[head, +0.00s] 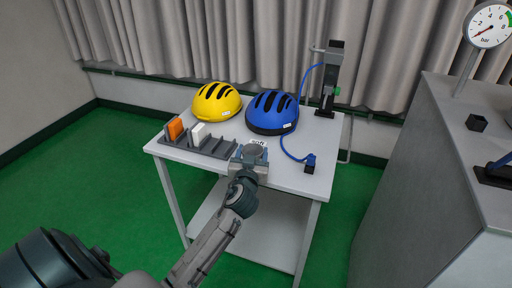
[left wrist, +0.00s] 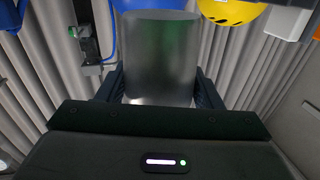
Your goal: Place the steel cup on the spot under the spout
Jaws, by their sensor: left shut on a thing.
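My left gripper (head: 250,157) is shut on the steel cup (head: 254,150), a grey metal cylinder, at the front edge of the white table (head: 285,176). In the left wrist view the cup (left wrist: 155,55) fills the space between the two fingers; its inside is hidden. A dark upright stand (head: 330,78) with a small green part is at the table's back right corner. It also shows in the left wrist view (left wrist: 88,45). I cannot make out a spout or a marked spot for sure. My right gripper is out of view.
A yellow helmet (head: 216,100) and a blue helmet (head: 271,111) sit on the table. A grey rack (head: 208,145) holds an orange block (head: 175,129) and a white block (head: 199,134). A grey cabinet (head: 430,190) stands further right.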

